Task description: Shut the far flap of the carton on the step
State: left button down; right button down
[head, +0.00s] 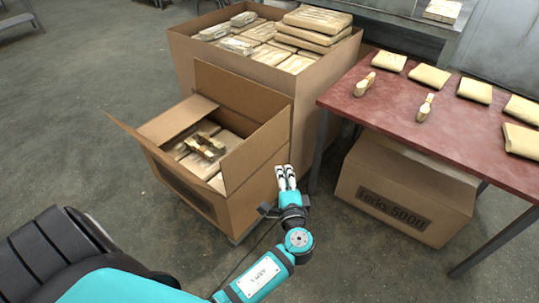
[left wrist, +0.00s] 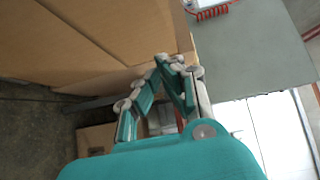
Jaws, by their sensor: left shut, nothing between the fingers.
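The open carton (head: 190,205) sits low on a step, mostly hidden beneath it, and holds wrapped packs and wooden pieces. Its far flap (head: 240,92) stands up at the back, against the bigger box. A left flap (head: 128,130) sticks outward, a flap at the back left (head: 178,120) slopes over the opening, and a near-right flap (head: 256,150) stands up. My left gripper (head: 286,178) is shut and empty, just right of the carton, below the far flap's right end. In the left wrist view the gripper (left wrist: 165,80) is beside a cardboard surface (left wrist: 85,40). My right gripper is not in view.
A large box (head: 330,100) full of wrapped packs stands behind the carton. A red-topped table (head: 390,110) with packs and wooden spoon pieces is at the right. A closed box (head: 400,195) sits beneath it. The floor at the left is clear.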

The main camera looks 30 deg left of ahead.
pick_arm(q)
send_near(266, 131)
jog(key=w, duration=0.3)
jog(key=shift+w+a+f, duration=0.1)
jog(key=shift+w+a, duration=0.1)
jog(key=shift+a, duration=0.6)
jog(key=shift+w+a+f, duration=0.1)
jog(key=shift+w+a, duration=0.05)
jog(key=shift+a, duration=0.65)
